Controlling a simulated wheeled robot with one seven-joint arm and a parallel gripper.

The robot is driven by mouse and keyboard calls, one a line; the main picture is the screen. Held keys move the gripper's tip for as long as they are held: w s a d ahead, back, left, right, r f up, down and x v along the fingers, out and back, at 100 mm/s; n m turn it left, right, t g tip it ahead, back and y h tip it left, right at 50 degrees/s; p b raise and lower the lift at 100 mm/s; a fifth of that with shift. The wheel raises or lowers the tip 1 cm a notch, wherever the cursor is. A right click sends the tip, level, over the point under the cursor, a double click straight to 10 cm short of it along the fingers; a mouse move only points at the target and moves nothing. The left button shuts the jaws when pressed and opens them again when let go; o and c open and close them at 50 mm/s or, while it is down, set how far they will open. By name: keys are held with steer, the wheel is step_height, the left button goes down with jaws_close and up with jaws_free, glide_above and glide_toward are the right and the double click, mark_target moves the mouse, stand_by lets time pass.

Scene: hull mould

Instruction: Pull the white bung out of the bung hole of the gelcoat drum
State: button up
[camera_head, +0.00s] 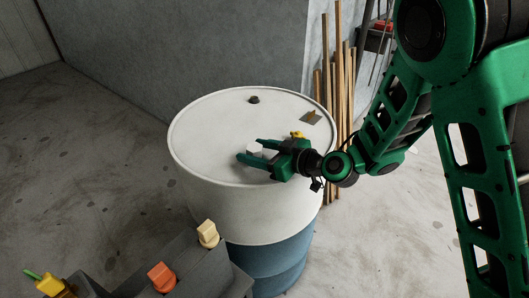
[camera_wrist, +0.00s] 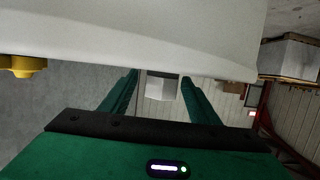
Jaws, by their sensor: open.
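The gelcoat drum (camera_head: 215,125) stands upright, with a white upper part and a blue lower part. It fills the top of the wrist view (camera_wrist: 150,40). The white bung (camera_head: 254,147) sits at the drum's top, and it also shows as a small pale block in the wrist view (camera_wrist: 163,88). My gripper (camera_head: 249,150) is low over the drum top, reaching in from the right. Its green fingers (camera_wrist: 158,90) are open, one on each side of the bung, with gaps visible in the wrist view. The bung hole itself is hidden.
On the drum top are a dark cap (camera_head: 254,100), a brownish flat piece (camera_head: 311,116) and a yellow fitting (camera_head: 297,134). Wooden poles (camera_head: 335,85) lean behind it. A grey stand with orange (camera_head: 162,277) and cream (camera_head: 207,234) pieces is at front left. Floor at left is clear.

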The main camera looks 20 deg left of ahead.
mark_target(254, 146)
steer(key=shift+a, duration=0.2)
steer(key=shift+c, duration=0.4)
steer(key=c, duration=1.1)
steer(key=shift+o, duration=0.2)
steer(key=shift+r, duration=0.15)
steer(key=shift+r, duration=1.85)
steer(key=shift+r, duration=0.3)
steer(key=shift+r, duration=1.45)
